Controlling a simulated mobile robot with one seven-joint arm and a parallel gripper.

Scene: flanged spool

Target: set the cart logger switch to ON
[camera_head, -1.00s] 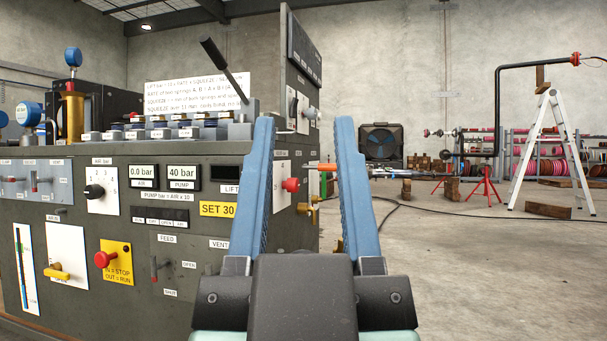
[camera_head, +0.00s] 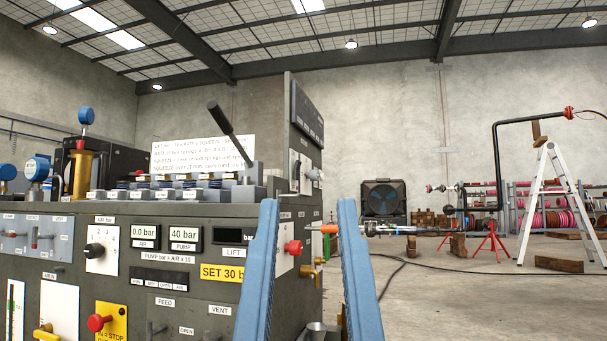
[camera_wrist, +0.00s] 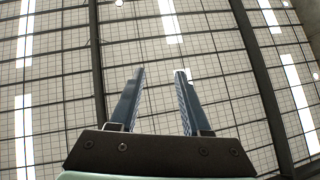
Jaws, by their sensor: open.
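The grey cart (camera_head: 150,270) fills the left of the head view. Its front panel carries dials, displays, a red stop button (camera_head: 99,322) and small levers. A blue panel with small toggle switches (camera_head: 36,236) sits at the far left; its labels are too small to read. I cannot tell which switch is the logger switch. My gripper (camera_head: 308,210) is open and empty, its two blue fingers pointing up in front of the cart's right end. In the wrist view my gripper (camera_wrist: 160,72) shows open against the ceiling.
A tall dark panel (camera_head: 305,130) rises at the cart's right end. A black lever (camera_head: 222,122) and a row of blocks stand on its top. A ladder (camera_head: 540,205), a fan (camera_head: 383,198) and a spool rack stand farther back. The floor at right is mostly open, with a cable across it.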

